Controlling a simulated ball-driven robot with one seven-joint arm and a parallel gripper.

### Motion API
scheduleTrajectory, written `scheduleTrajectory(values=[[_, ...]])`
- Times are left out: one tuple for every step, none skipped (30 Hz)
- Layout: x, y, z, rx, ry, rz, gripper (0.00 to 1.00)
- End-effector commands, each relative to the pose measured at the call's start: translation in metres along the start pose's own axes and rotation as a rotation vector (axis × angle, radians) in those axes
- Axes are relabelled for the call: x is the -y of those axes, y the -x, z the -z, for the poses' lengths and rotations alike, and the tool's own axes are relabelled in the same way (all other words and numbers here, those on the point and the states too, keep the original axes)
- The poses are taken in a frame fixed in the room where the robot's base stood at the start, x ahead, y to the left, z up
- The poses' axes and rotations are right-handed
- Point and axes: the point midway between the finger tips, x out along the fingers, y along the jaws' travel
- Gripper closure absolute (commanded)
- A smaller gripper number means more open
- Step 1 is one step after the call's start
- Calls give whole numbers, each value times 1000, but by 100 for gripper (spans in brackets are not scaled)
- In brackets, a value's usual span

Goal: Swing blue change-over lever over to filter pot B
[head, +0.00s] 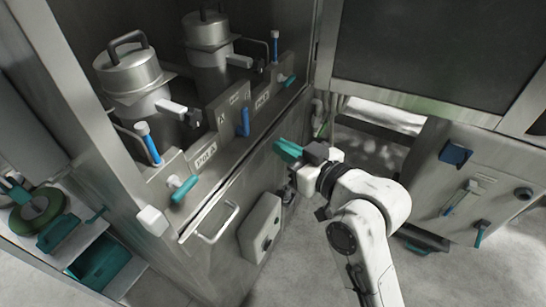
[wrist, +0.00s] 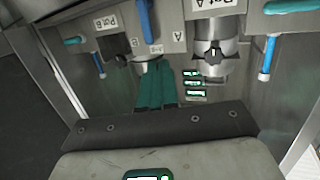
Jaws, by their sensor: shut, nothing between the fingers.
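The blue change-over lever (head: 243,122) stands upright on the steel panel between the Pot A label (head: 205,160) and the Pot B label (head: 262,98). In the wrist view the lever (wrist: 147,20) is at the top, just beyond my fingertips. Filter pot A (head: 130,75) is the nearer lidded cylinder and filter pot B (head: 207,42) the farther one. My gripper (head: 287,150) has teal fingers, shut and empty, in front of the panel, to the right of and below the lever. In the wrist view the gripper (wrist: 155,68) shows its fingers side by side, apart from the lever.
Teal handles (head: 183,188) and (head: 288,80) jut from the panel by each pot, with blue-handled valves (head: 150,145) and (head: 275,46) beside them. A curved grab handle (head: 218,222) and a grey box (head: 260,228) protrude below. Open floor lies at the lower right.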

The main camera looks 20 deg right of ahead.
Motion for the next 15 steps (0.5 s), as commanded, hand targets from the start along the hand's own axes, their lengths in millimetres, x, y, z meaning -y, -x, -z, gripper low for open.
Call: scheduleTrajectory(values=[[0, -2, 1, -4, 1, 0, 100], [0, -3, 1, -5, 1, 1, 100], [0, -5, 1, -5, 1, 1, 100], [0, -7, 1, -5, 1, 2, 100], [0, -10, 1, -5, 1, 2, 100], [0, -13, 0, -5, 1, 2, 100], [1, -17, 0, -5, 1, 2, 100], [0, -20, 0, -5, 2, 2, 100], [0, -26, 0, -5, 2, 2, 100], [1, -30, 0, -5, 2, 2, 100], [1, -34, 0, -5, 2, 2, 100], [0, -39, 0, -5, 1, 2, 100], [0, -43, 0, -5, 1, 1, 100], [0, -48, 0, -5, 1, 1, 100], [0, -53, 0, -5, 2, 1, 100]])
